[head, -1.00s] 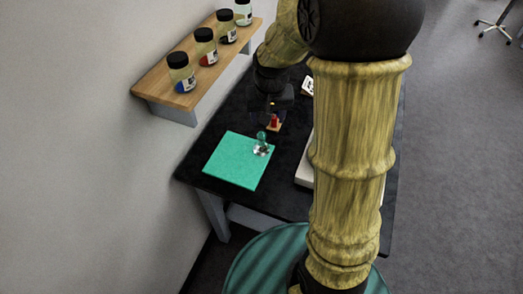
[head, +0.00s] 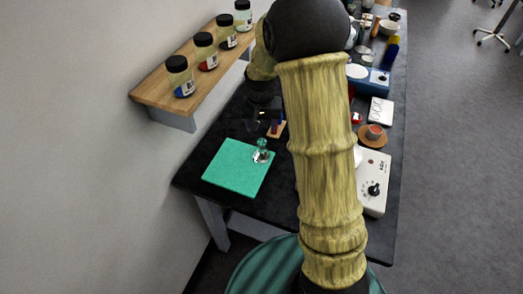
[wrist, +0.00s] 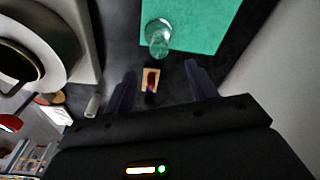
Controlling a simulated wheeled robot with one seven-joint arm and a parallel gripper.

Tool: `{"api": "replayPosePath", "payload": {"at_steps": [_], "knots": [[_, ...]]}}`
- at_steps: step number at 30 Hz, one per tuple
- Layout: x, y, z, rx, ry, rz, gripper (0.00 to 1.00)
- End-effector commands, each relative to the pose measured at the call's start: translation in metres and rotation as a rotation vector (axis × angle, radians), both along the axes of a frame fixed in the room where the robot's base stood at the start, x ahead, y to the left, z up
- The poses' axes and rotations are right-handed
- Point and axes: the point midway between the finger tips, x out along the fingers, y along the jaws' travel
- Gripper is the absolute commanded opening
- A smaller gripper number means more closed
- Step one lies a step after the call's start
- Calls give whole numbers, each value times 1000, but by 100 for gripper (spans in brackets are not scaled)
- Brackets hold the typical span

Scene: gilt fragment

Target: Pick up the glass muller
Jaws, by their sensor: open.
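The glass muller (head: 262,152) is clear with a rounded knob on top and stands upright on the right corner of a green mat (head: 236,168). In the wrist view the muller (wrist: 158,40) is at the edge of the mat (wrist: 205,22), beyond my fingertips. My gripper (wrist: 158,78) is open and empty, with its two dark fingers apart. In the head view my gripper (head: 266,116) is dark against the table, just behind the muller and apart from it. My arm hides part of the table to the right.
A small wooden block with a red and dark piece (wrist: 150,79) lies between my fingers in the wrist view, below them. A white hotplate (head: 374,187) stands on the right of the black table (head: 280,200). Jars (head: 180,76) line a wooden shelf (head: 160,97) on the wall.

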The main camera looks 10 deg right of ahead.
Motion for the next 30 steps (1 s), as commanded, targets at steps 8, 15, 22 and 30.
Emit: {"api": "replayPosePath", "payload": {"at_steps": [8, 15, 22, 30], "knots": [[6, -2, -44, 0, 4, 0, 57], [10, -2, -69, 0, 0, 0, 57], [11, -3, -71, 0, -2, 0, 57], [11, -3, -79, 0, 2, 0, 57]]}}
